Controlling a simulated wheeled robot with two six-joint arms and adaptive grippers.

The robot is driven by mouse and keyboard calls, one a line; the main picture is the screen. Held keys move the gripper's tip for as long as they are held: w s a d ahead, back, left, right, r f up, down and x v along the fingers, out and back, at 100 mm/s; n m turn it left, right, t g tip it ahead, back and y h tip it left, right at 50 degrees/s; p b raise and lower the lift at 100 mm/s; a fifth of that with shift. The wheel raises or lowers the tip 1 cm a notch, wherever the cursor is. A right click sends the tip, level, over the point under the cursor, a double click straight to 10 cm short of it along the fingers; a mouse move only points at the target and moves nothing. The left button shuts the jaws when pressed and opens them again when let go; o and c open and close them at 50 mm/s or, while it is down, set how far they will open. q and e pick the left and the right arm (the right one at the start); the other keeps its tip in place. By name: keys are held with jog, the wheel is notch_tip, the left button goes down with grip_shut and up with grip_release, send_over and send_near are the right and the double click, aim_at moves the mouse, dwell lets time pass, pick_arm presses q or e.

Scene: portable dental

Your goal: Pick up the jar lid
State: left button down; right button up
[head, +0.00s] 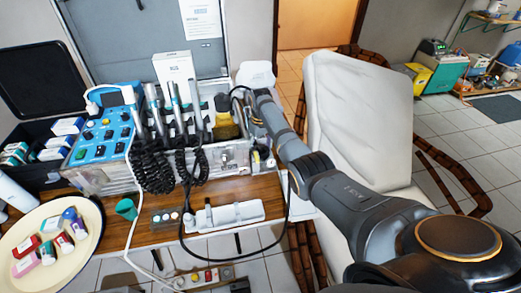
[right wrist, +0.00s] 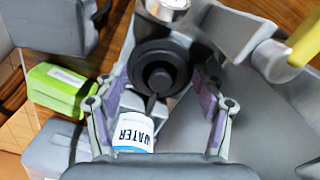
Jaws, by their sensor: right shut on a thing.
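The jar lid looks like a dark round disc with a raised centre (right wrist: 160,66) in the right wrist view. It sits between the purple-padded fingers of my right gripper (right wrist: 160,90), which is shut on it. A small bottle labelled WATER (right wrist: 133,132) lies close in front of the lid, between the fingers. In the head view my right arm reaches in from the lower right, and its gripper (head: 248,108) is at the right end of the dental unit (head: 120,180). The lid is not clear there. My left gripper is not in view.
An amber bottle (head: 228,125) stands beside the gripper. Handpieces with coiled black cords (head: 155,165) hang to its left. A pale chair (head: 355,120) stands to the right. A green box (right wrist: 58,92) is left of the fingers. A round tray (head: 25,225) holds small containers.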

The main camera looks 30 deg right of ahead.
aim_at(260, 147)
notch_tip(260, 147, up, 18)
jog(key=p, duration=0.2)
jog(key=shift+p, duration=0.4)
dwell(0.5)
